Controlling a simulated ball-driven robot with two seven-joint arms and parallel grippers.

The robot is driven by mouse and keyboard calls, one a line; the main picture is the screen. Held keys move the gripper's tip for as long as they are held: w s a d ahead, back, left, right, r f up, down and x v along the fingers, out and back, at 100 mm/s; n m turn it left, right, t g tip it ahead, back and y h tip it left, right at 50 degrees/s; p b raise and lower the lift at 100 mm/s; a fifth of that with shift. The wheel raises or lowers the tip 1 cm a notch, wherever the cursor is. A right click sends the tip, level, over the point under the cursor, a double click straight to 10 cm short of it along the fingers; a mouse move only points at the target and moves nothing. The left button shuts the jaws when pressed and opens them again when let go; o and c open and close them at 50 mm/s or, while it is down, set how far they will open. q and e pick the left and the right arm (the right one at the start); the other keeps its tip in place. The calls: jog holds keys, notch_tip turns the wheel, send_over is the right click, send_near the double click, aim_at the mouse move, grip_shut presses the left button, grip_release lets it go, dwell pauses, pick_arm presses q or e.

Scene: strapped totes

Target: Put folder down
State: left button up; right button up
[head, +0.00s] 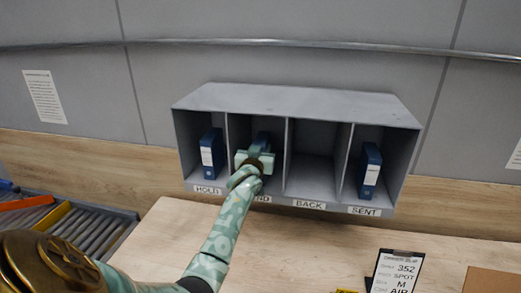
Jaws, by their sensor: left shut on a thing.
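My left gripper (254,160) reaches into the second compartment from the left of a grey four-part shelf unit (290,99). It is shut on a blue folder (262,138), which shows only as a small patch of blue above the gripper. Whether this folder's base touches the compartment floor is hidden behind my gripper and wrist. My right gripper is not in view.
Blue folders stand in the HOLD compartment (211,153) and the SENT compartment (369,170). The BACK compartment (310,176) is empty. The second label is partly covered by my arm. A clipboard slip (396,272) and brown box (492,280) are at front right; a roller conveyor (85,225) is at left.

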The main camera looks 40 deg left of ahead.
pick_arm(q)
jog(key=shift+f, duration=0.15)
jog(key=o, duration=1.1)
jog(key=v, duration=1.2)
